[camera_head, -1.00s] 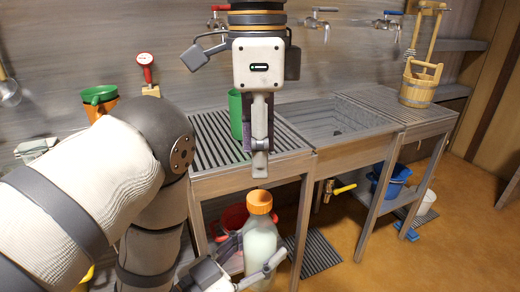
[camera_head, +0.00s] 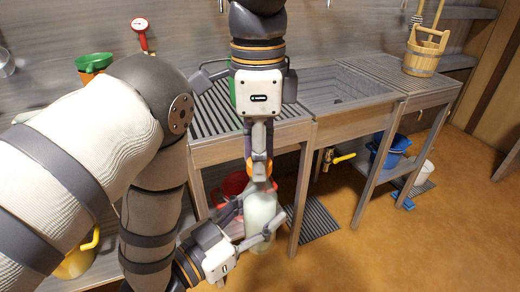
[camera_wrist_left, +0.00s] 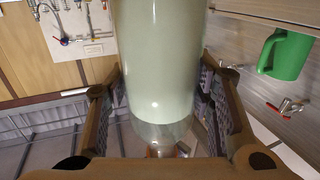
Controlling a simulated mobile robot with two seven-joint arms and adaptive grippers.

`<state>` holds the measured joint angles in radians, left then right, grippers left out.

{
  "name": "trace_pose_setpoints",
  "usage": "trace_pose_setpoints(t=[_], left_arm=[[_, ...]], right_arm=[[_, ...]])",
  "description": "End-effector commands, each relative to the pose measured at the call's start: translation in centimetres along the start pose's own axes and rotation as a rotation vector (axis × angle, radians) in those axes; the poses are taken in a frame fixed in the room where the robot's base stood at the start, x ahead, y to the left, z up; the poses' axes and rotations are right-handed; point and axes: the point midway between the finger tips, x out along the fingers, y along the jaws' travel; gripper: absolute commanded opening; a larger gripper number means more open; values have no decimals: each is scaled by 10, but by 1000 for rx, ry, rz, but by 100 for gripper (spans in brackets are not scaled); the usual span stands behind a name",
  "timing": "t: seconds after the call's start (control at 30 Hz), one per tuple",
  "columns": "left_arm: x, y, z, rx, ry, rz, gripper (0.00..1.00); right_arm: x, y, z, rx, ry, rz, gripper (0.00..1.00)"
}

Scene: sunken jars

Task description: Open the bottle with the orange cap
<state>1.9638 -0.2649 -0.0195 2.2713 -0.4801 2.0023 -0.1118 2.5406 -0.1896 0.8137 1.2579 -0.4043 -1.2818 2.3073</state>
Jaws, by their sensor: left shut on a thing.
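The bottle (camera_head: 261,208) is pale, whitish and upright, with an orange cap (camera_head: 257,160) on top. My left gripper (camera_head: 254,222) is shut around the bottle's body from the side. In the left wrist view the bottle (camera_wrist_left: 163,60) fills the middle, between the two finger pads. My right gripper (camera_head: 259,172) points straight down over the bottle from above. Its fingers are at the cap and hide much of it. Whether they are closed on the cap or only around it does not show.
A wooden counter (camera_head: 215,153) with a slatted top and a sink (camera_head: 340,88) stands just behind. A red bucket (camera_head: 235,184) is under it. A wooden pail (camera_head: 425,55) stands on the right end. A green mug (camera_wrist_left: 287,53) shows in the left wrist view. The floor at right is mostly clear.

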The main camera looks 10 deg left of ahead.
Motion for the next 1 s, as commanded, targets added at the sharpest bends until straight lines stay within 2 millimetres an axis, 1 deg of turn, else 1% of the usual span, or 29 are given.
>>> trace_pose_setpoints(t=[0.13, 0.3, 0.33, 0.6, 0.63, 0.7, 0.93, 1.0], left_arm=[[0, 0, -1, 1, 3, 0, 0], [0, 0, -1, 1, 3, 0, 0], [0, 0, -1, 1, 3, 0, 0], [0, 0, -1, 1, 3, 0, 0], [0, 0, -1, 1, 3, 0, 0], [0, 0, -1, 1, 3, 0, 0], [0, 0, -1, 1, 3, 0, 0], [0, 0, -1, 1, 3, 0, 0]], right_arm=[[0, 0, 0, -24, 1, 0, 0], [-1, 0, 0, -253, 1, -2, 0], [-1, 0, 0, -277, 1, -2, 0], [-1, 0, 0, -297, 1, -2, 0], [-1, 0, 0, -296, 1, -2, 37], [-1, 0, 0, -296, 1, -2, 50], [-1, 0, 0, -295, 0, -2, 50], [-4, 0, 0, -294, 0, -3, 50]])
